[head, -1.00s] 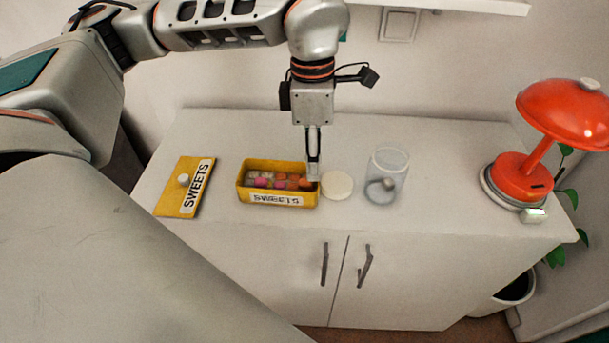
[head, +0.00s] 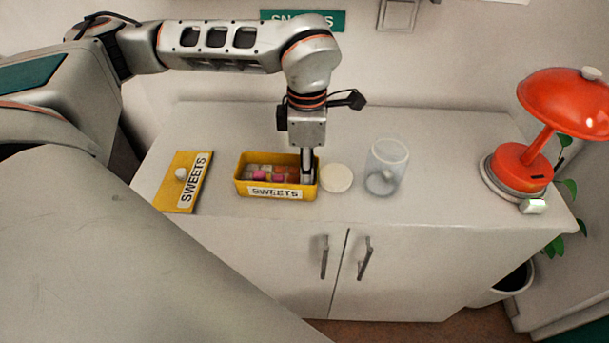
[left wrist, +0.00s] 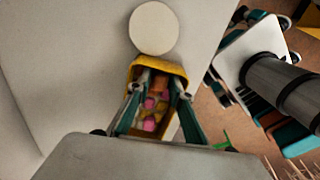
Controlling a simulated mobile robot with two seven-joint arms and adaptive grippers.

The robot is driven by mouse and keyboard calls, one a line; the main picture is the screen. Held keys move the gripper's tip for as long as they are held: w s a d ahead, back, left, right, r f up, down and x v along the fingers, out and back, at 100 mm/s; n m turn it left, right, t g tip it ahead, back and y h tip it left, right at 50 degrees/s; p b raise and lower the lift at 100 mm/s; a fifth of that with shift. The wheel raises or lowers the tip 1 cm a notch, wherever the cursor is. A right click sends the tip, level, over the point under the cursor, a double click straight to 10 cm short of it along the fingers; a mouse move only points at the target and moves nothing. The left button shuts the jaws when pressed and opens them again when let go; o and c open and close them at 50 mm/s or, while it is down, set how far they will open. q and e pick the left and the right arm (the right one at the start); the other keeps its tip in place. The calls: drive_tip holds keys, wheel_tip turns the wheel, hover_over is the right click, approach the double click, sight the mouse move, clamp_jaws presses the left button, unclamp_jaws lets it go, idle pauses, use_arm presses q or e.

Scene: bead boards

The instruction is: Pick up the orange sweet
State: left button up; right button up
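The yellow sweets box (head: 243,186) stands open on the cabinet with pink, pale and orange sweets inside. My left gripper (head: 307,180) points down into the box's right end. In the left wrist view, the gripper (left wrist: 162,84) has its two fingers apart, one on each side of an orange sweet (left wrist: 160,84). I cannot tell whether either finger touches it. Pink sweets (left wrist: 150,124) lie further along the box. In the head view the fingers hide the right end of the box's inside. My right gripper is not in view.
A round white lid (head: 336,178) lies just right of the box, with a clear glass jar (head: 388,165) beyond it. The yellow box lid (head: 182,183) lies to the left. A red lamp (head: 520,165) stands at the right end. The cabinet top's front strip is free.

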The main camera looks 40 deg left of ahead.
use_arm(q)
drive_tip(key=c, duration=0.4)
drive_tip(key=shift+r, duration=0.1)
